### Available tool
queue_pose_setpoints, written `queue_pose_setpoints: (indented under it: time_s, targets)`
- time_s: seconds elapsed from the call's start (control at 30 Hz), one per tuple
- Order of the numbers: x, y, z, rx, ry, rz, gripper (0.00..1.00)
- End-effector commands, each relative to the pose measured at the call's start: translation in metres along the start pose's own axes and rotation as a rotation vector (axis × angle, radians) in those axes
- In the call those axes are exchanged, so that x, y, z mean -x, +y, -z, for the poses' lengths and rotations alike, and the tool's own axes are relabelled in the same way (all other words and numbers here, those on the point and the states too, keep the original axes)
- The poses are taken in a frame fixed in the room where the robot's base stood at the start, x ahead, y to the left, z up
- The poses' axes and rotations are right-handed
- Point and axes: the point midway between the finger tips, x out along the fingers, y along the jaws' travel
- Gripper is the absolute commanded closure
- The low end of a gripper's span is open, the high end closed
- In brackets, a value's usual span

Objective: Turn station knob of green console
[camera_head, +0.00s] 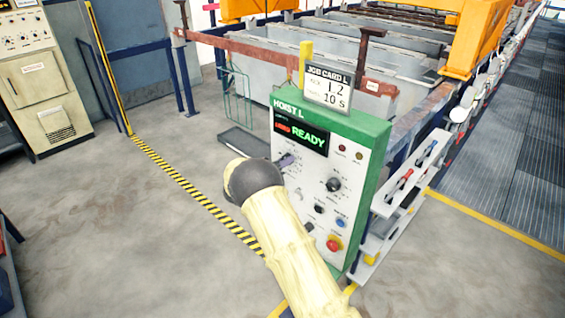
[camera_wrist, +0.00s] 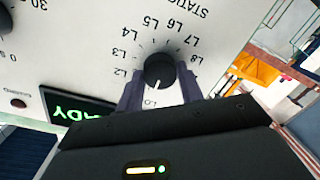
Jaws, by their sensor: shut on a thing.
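The green console (camera_head: 377,136) stands at the centre right in the head view, with a white front panel and a lit display reading READY (camera_head: 308,139). My gripper (camera_head: 285,162) reaches the panel's upper left, below the display. In the wrist view the black station knob (camera_wrist: 159,71) sits between the two fingers of my gripper (camera_wrist: 160,92), which are shut on it. Labels from L0 to L8 ring the knob, and the white pointer mark faces the L0 label. The view is upside down. In the head view my arm and gripper hide the station knob.
A job card (camera_head: 328,87) reading L, 12 and 10 s stands on top of the console. Another black knob (camera_head: 333,184), a blue button (camera_head: 340,222) and a red button (camera_head: 333,245) are on the panel. A shelf rack (camera_head: 410,180) stands close on the right.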

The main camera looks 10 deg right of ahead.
Motion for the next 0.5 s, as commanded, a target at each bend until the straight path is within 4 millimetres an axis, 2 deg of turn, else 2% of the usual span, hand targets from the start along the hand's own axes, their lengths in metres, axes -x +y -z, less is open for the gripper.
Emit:
queue_pose_setpoints:
  time_s: [0.17,0.2,0.3,0.5]
  targets:
    - [0.0008,-0.0005,0.002,0.0,0.004,0.003,0.86]
    - [0.0008,-0.0005,0.002,0.0,0.005,0.003,0.57]
    - [0.0005,-0.0004,0.0016,0.0,0.004,0.002,0.41]
    - [-0.0001,0.0001,0.0007,0.0,0.002,0.001,0.41]
